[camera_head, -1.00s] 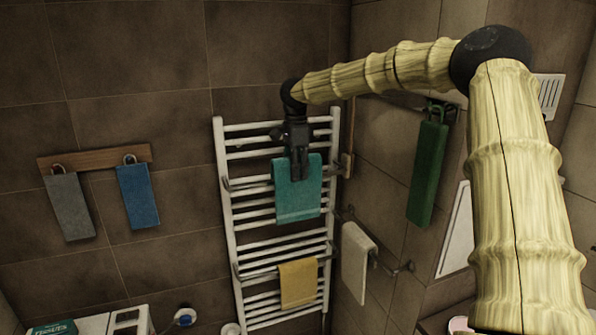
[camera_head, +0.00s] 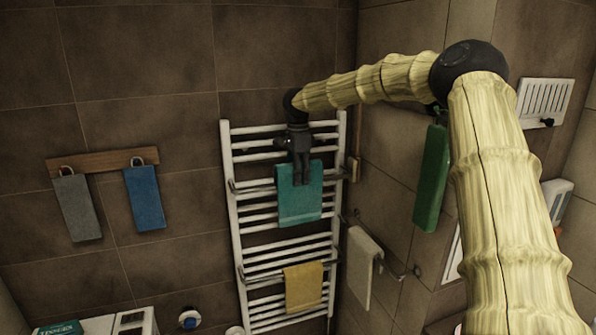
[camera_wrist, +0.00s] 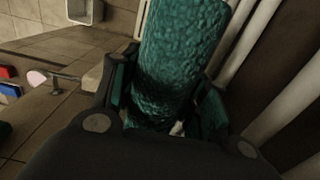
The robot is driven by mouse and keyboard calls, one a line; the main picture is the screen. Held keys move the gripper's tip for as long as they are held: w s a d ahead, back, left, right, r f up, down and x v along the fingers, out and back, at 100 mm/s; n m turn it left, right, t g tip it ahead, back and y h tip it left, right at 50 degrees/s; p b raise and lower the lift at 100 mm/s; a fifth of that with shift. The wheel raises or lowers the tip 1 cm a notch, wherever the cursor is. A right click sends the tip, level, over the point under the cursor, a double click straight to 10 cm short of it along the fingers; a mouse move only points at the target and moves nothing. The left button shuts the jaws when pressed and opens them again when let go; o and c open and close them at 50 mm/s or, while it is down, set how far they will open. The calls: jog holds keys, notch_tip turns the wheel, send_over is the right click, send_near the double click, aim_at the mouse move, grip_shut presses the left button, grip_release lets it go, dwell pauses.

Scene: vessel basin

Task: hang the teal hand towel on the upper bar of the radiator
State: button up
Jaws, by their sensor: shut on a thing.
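The teal hand towel (camera_head: 300,205) is at the upper bar (camera_head: 262,184) of the white radiator (camera_head: 236,215), hanging down in front of the rungs. My gripper (camera_head: 301,178) is at the towel's top edge and is shut on it. In the wrist view the teal towel (camera_wrist: 178,60) fills the space between the fingers, rounded like a fold. The fingers and towel hide the bar behind them, so I cannot tell whether the towel rests on it.
A yellow towel (camera_head: 303,287) hangs on the lower bar. A white towel (camera_head: 360,265) hangs on the side wall, near a green towel (camera_head: 431,180). Grey (camera_head: 77,208) and blue (camera_head: 144,198) towels hang from a wooden hook board (camera_head: 100,162) at left.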

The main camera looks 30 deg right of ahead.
aim_at(298, 187)
jog(key=shift+f, duration=2.3)
jog(key=o, duration=1.1)
jog(key=shift+b, duration=0.3)
jog(key=shift+o, duration=0.2)
notch_tip(298, 187, up, 12)
jog(key=shift+f, duration=0.1)
jog(key=shift+w+a, duration=0.1)
